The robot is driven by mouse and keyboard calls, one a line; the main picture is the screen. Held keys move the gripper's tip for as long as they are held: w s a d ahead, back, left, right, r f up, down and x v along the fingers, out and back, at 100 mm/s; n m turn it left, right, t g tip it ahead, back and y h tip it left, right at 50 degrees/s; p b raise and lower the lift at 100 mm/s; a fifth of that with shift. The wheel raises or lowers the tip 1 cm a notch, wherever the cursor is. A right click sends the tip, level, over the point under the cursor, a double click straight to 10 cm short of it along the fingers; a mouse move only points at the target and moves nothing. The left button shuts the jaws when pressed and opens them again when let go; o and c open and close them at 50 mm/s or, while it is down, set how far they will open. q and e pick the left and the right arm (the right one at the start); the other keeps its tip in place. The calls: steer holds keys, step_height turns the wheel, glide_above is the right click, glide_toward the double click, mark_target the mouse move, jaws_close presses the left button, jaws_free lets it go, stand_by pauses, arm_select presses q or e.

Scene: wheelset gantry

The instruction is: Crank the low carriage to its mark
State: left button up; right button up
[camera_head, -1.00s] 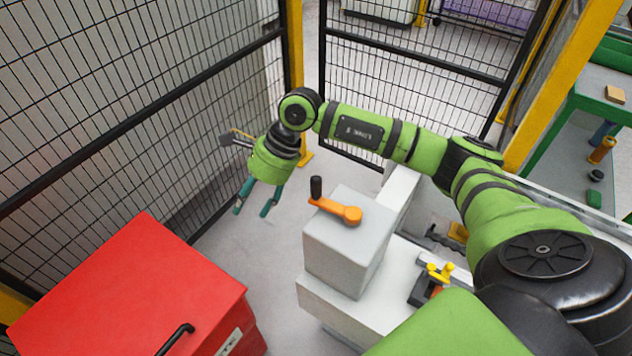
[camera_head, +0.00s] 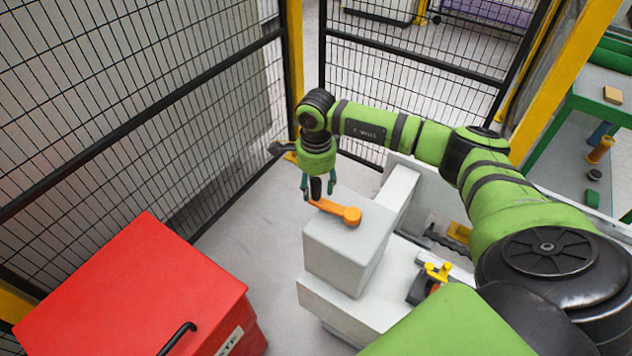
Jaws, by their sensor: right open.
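An orange crank (camera_head: 338,210) is mounted on top of a light grey box (camera_head: 347,250). Its hub is at the right and its arm points left, toward the back. A black upright knob (camera_head: 316,188) stands at the crank's outer end. My right gripper (camera_head: 318,190) points down with its two dark green fingers apart, one on each side of the knob. I cannot tell whether the fingers touch it. The carriage and its mark cannot be made out for certain. My left gripper is not in view.
A red waste bin (camera_head: 130,290) stands at the lower left. Black mesh fencing (camera_head: 140,100) with yellow posts closes off the left and back. A yellow clamp-like part (camera_head: 438,272) sits right of the box. Bare floor (camera_head: 245,225) lies between bin and box.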

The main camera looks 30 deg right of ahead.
jaws_close()
steer(key=shift+s+a+f+n+b, duration=0.1)
steer(key=shift+s+a+n+b, duration=0.1)
steer(key=shift+a+n+b, duration=0.15)
